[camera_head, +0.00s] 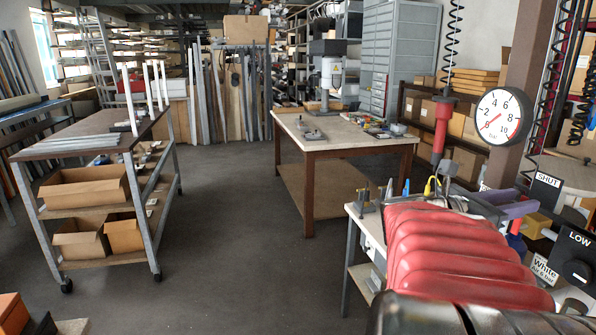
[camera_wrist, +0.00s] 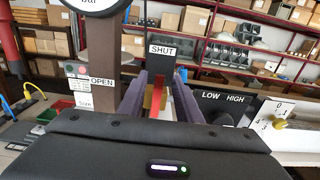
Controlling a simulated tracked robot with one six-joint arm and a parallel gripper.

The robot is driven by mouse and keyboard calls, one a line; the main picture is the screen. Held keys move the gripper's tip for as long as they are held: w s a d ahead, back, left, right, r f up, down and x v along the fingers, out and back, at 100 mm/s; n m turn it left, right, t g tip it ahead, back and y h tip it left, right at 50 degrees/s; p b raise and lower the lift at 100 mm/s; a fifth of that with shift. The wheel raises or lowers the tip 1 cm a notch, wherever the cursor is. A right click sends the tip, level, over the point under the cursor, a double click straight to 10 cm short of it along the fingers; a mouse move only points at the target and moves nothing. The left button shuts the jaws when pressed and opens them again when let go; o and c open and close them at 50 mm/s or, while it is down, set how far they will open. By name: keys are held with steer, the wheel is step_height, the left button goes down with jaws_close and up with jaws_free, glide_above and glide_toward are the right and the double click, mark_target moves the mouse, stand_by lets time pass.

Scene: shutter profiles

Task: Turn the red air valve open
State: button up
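A narrow red piece (camera_wrist: 157,98), apparently the valve handle seen end-on, stands between my gripper's two purple fingers in the wrist view. A brassy strip shows beside it. My gripper (camera_wrist: 158,100) is open, with a visible gap on either side of the red piece. A SHUT label (camera_wrist: 163,49) is just above and behind it, and an OPEN label (camera_wrist: 102,82) is to the left.
A round pressure gauge (camera_head: 500,117) has its red needle near 0. A black LOW/HIGH knob (camera_head: 576,271) is at the right. A brown post (camera_wrist: 103,55) rises left of my fingers. The workbench holds small tools, with shelves behind.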

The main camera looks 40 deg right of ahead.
mark_target(525, 199)
steer(key=shift+x, duration=1.6)
steer(key=shift+c, duration=0.3)
jaws_close()
steer(key=shift+s, duration=0.1)
